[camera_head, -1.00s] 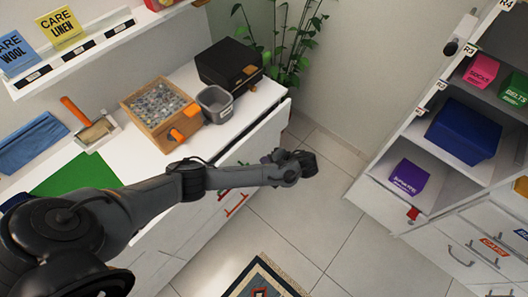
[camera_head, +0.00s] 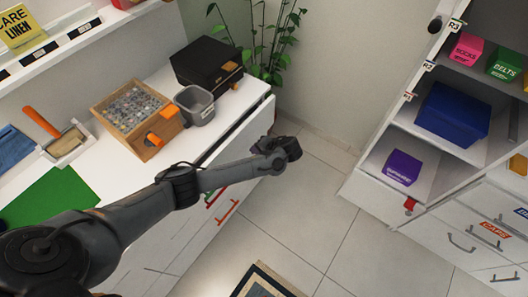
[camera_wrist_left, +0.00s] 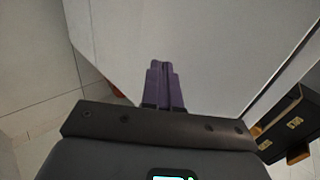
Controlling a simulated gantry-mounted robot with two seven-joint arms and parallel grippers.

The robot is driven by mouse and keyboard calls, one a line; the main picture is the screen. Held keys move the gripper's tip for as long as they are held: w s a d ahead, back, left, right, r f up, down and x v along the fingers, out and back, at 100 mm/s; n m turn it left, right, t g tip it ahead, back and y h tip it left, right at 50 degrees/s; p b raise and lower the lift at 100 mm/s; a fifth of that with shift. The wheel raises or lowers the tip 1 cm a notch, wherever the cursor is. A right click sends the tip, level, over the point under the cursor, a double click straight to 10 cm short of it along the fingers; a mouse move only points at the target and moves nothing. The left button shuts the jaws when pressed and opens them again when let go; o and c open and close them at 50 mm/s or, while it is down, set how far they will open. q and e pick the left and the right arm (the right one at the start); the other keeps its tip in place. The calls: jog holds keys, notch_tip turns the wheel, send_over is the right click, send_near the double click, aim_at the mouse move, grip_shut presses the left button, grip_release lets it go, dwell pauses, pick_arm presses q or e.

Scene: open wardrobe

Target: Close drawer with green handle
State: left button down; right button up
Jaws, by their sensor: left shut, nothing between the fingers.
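The white dresser (camera_head: 190,232) stands at the left of the head view. Its top drawer (camera_head: 256,122) appears pulled out, with a strip showing between the dresser top and the drawer front. A small green handle (camera_head: 209,194) shows on the front just under my left forearm, partly hidden by it. My left gripper (camera_head: 291,148) is beyond the far end of the drawer front, over the floor, and looks apart from it. In the left wrist view the purple fingers (camera_wrist_left: 165,78) are together and empty, with a broad pale panel behind them. My right gripper is not in view.
A black box (camera_head: 206,62), a grey bin (camera_head: 194,105) and a wooden box (camera_head: 136,118) stand on the dresser. A plant (camera_head: 265,45) is behind. Shelves with a blue box (camera_head: 452,112) stand at the right. The tiled floor (camera_head: 300,220) between is mostly clear.

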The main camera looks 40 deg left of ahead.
aim_at(243, 140)
pick_arm(q)
jog(key=a, duration=0.2)
jog(key=shift+s+a+r, duration=0.1)
jog(key=shift+a, duration=0.45)
jog(key=a, duration=0.2)
jog(key=a+p, duration=0.1)
jog(key=a, duration=0.1)
jog(key=shift+s+a+r, duration=0.1)
jog(key=shift+s+a, duration=0.1)
jog(key=shift+d+f, duration=0.1)
jog(key=shift+f, duration=0.1)
